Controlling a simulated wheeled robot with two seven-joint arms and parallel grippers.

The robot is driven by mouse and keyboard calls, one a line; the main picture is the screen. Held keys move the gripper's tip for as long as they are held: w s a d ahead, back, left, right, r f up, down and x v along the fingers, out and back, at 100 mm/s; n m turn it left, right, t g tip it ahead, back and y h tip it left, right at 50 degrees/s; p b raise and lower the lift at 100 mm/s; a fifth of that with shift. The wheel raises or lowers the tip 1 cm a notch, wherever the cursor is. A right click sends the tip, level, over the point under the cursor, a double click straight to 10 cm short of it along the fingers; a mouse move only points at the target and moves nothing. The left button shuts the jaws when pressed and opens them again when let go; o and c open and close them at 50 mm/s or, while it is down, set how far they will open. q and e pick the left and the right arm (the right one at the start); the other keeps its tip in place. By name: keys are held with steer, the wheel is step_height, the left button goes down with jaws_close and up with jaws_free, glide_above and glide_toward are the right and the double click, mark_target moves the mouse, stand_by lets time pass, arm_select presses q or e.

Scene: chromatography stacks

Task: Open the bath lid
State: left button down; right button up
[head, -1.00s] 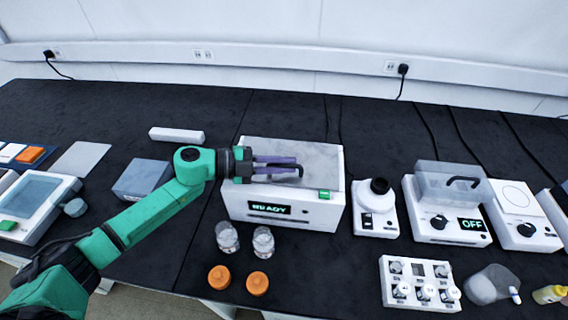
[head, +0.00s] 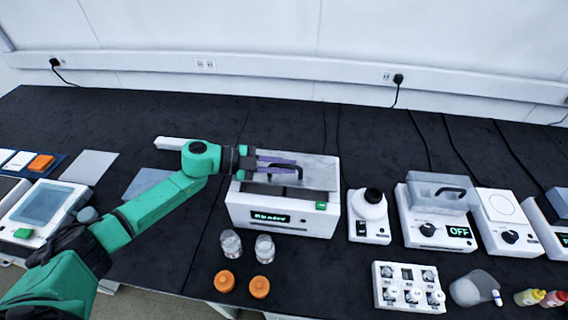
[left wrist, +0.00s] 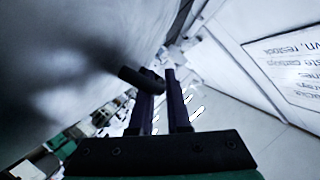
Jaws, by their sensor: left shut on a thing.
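The bath (head: 285,217) is a white box with a green READY-style display on its front, in the middle of the head view. Its grey lid (head: 318,173) has a dark handle (head: 298,173) near the front. A dark gap shows between the lid's front edge and the bath's front rim. My left gripper (head: 291,167), with purple fingers, is shut on the handle from the left. In the left wrist view the fingers (left wrist: 166,100) meet the dark handle bar (left wrist: 138,78), beside the blurred grey lid (left wrist: 60,60). My right gripper is not in view.
Two glass jars (head: 247,246) and two orange caps (head: 242,286) stand in front of the bath. A white device with a black top (head: 371,215) and a clear-lidded unit reading OFF (head: 436,220) are to the right. A vial rack (head: 409,288) lies at front right.

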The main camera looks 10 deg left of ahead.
arm_select(q)
steer(key=w+r+p, duration=0.1)
steer(key=r+n+p, duration=0.1)
steer(key=shift+w+r+n+g, duration=0.3)
steer(key=shift+w+r+g, duration=0.05)
steer(key=shift+w+g, duration=0.05)
steer(key=shift+w+r+n+g+y+p, duration=0.3)
steer(key=shift+w+r+n+g+p, duration=0.25)
steer(key=shift+w+n, duration=0.2)
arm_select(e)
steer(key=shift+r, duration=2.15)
arm_select(q)
steer(key=c, duration=1.2)
jaws_free()
steer(key=shift+o, duration=0.2)
